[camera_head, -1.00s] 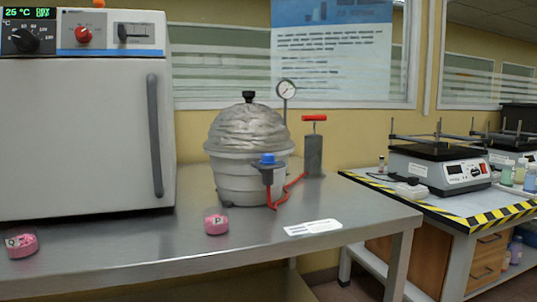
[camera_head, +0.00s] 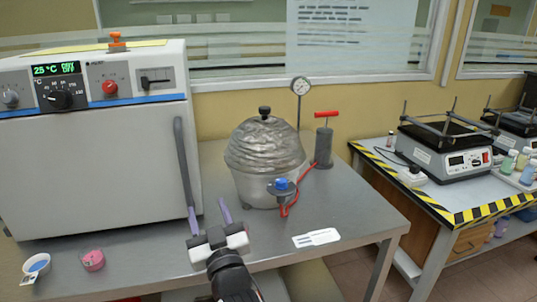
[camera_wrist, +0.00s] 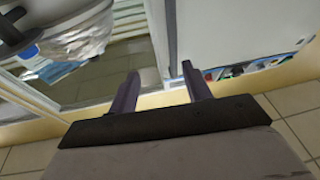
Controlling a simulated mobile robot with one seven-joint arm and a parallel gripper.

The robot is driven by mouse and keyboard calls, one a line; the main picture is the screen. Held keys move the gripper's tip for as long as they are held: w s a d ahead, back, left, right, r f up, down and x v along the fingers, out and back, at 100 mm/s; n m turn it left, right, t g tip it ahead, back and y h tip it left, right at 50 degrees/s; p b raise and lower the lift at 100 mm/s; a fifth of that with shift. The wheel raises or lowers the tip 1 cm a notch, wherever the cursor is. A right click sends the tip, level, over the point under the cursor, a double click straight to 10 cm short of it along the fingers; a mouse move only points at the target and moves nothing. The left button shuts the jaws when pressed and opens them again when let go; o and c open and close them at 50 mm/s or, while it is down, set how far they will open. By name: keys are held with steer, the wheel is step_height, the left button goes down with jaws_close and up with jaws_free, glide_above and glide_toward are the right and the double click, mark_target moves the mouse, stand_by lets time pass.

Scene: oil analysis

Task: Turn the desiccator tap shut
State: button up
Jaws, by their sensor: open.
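The desiccator (camera_head: 265,150) stands on the steel bench with a crumpled silvery dome, a black top knob and a pale lower bowl. Its blue tap (camera_head: 282,186) sits on the front right of the bowl, with a red hose beside it. My gripper (camera_head: 208,212) is open and empty, left of the tap and nearer the camera, apart from the desiccator. Its two purple-grey fingers also show in the wrist view (camera_wrist: 160,76) with nothing between them. A crumpled silvery surface with a blue spot shows at that view's upper left; I cannot tell the tap's angle there.
An oven (camera_head: 100,150) stands left of the desiccator, its handle behind my gripper. A red-handled pump (camera_head: 324,145) and a gauge (camera_head: 300,87) stand behind right.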

steer(key=d+m+h+p, duration=0.2)
steer(key=d+h+p, duration=0.25)
steer(key=d, duration=0.45)
steer(key=m+g+h+p, duration=0.2)
steer(key=h+p, duration=0.1)
steer(key=p, duration=0.1)
glide_toward(282, 184)
steer(key=shift+y, duration=0.25)
steer(key=w+p, duration=0.4)
steer(key=w, duration=0.3)
steer(key=shift+w+a, duration=0.1)
steer(key=shift+w, duration=0.25)
steer(key=shift+w+f+p, duration=0.15)
steer(key=shift+w+p, duration=0.2)
steer(key=shift+w, duration=0.3)
steer(key=shift+c, duration=0.3)
steer(key=c, duration=0.9)
steer(key=shift+c, duration=0.2)
